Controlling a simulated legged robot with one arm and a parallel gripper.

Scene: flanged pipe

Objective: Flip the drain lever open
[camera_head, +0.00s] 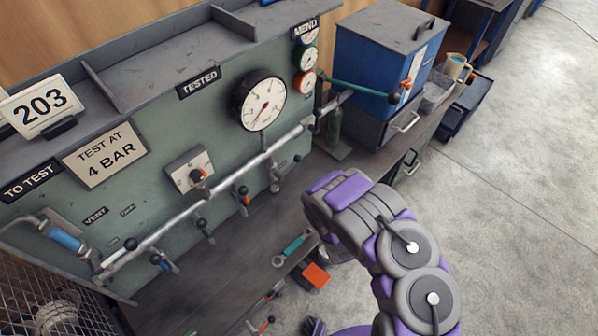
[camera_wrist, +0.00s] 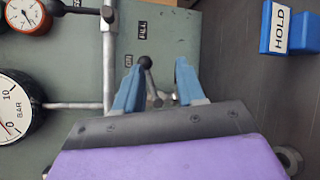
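In the wrist view, a small lever with a black ball knob (camera_wrist: 146,62) stands out from the green panel (camera_wrist: 220,30). My gripper (camera_wrist: 158,66) has its two blue fingers spread apart. The knob lies between them in the picture, nearer the left finger; contact cannot be told. A FILL label (camera_wrist: 142,30) and a smaller unreadable label are beside this lever. In the head view, several levers line the long pipe (camera_head: 215,188), including a black-knobbed one (camera_head: 130,244) at its left end. No drain label is clearly readable. My arm hides the gripper there.
A large dial gauge (camera_head: 263,101) and small gauges (camera_head: 306,82) are on the panel. A blue tank (camera_head: 385,60) stands at the right. A green-handled tool (camera_head: 292,248) lies on the bench. Blue blocks marked HOLD (camera_wrist: 284,30) are at the wrist view's right.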

